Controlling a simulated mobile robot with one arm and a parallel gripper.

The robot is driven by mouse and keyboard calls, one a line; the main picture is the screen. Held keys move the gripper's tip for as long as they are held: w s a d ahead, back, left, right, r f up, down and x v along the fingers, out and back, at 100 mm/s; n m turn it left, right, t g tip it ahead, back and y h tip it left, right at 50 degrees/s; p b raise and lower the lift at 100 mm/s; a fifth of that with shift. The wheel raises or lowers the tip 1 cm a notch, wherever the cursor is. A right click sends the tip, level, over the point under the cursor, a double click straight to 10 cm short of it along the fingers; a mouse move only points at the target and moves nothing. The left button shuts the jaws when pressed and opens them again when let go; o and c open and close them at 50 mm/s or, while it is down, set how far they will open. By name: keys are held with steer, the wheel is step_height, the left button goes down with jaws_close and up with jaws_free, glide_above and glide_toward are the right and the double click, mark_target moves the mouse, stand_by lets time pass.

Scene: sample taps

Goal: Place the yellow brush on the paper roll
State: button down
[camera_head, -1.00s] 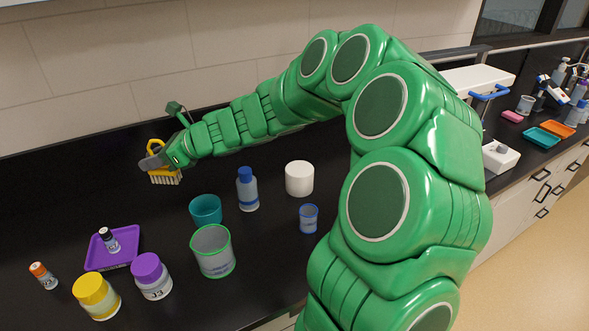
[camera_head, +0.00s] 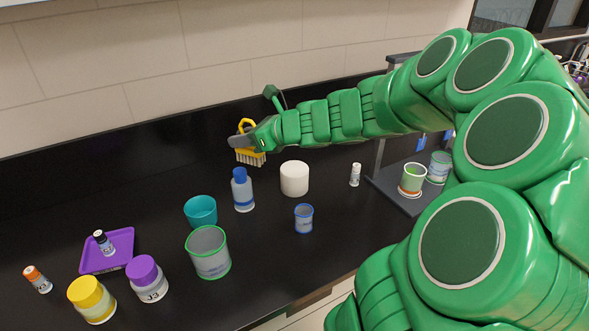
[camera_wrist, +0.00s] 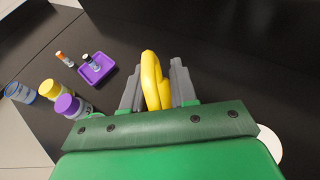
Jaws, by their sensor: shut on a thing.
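The yellow brush (camera_head: 247,156) has a looped yellow handle and pale bristles that point down. My gripper (camera_head: 240,143) is shut on it and holds it above the back of the black counter. In the wrist view the yellow handle (camera_wrist: 153,80) stands between the two grey fingers of my gripper (camera_wrist: 158,88). The white paper roll (camera_head: 294,179) stands upright on the counter, to the right of and nearer than the brush. The brush and the roll are apart. A white edge of what looks like the roll (camera_wrist: 268,142) shows in the wrist view.
A purple tray (camera_head: 120,243) is at left. The back counter is clear.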

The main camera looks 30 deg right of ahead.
steer(key=s+d+r+m+t+h, duration=0.1)
steer(key=s+d+m+t+h, duration=0.15)
steer(key=s+d, duration=0.65)
glide_above(290, 166)
steer(key=shift+g+h, duration=0.35)
steer(key=shift+g, duration=0.1)
steer(key=shift+s+f, duration=0.1)
steer(key=shift+f, duration=6.35)
steer(key=c, duration=0.9)
jaws_free()
steer(key=shift+f, duration=0.1)
